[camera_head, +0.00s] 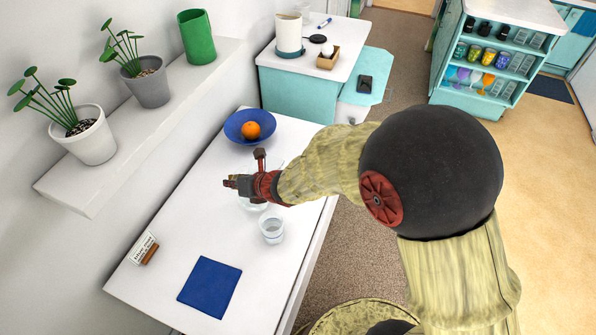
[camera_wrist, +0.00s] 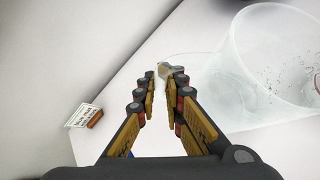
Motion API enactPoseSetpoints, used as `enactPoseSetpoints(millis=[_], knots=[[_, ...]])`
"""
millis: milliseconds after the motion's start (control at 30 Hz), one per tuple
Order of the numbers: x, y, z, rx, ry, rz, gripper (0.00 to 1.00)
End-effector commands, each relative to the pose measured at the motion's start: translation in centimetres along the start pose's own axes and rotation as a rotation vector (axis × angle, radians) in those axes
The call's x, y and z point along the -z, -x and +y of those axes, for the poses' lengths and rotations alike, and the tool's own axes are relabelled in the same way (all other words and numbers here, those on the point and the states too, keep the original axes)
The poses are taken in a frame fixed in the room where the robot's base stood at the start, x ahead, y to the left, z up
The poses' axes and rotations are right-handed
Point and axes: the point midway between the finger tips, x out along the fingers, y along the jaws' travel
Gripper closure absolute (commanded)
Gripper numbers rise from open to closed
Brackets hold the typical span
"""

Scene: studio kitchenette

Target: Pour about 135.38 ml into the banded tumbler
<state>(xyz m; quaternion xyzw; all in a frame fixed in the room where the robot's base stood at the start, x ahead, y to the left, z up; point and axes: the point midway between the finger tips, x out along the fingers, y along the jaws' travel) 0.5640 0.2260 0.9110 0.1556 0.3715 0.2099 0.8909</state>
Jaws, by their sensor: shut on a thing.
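A clear tumbler (camera_head: 272,230) stands upright on the white table, with a faint bluish line around it. My gripper (camera_head: 238,184) is behind it and to its left, above the table. A clear vessel (camera_head: 253,205) shows partly under my gripper; the gripper and wrist hide most of it. In the wrist view a large translucent vessel (camera_wrist: 262,65) fills the right side, with small specks or drops inside. My gripper's fingers (camera_wrist: 163,85) are shut on what looks like its thin clear handle. I cannot make out its liquid level.
A blue bowl (camera_head: 234,126) with an orange (camera_head: 251,130) stands at the table's far end. A blue mat (camera_head: 210,286) lies near the front. A small sign (camera_head: 144,247) stands at the left edge, also in the wrist view (camera_wrist: 84,115). A shelf (camera_head: 150,125) with plants overhangs at left.

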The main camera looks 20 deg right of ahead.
Motion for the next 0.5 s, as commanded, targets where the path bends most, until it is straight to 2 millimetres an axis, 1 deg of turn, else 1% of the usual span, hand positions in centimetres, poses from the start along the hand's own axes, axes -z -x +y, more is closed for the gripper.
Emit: enactPoseSetpoints(millis=[33, 500], knots=[[0.1, -0.3, 0.2, 0.004, 0.014, -0.005, 1.0], [1.2, -1.3, 0.6, 0.082, 0.099, 0.0, 1.0]])
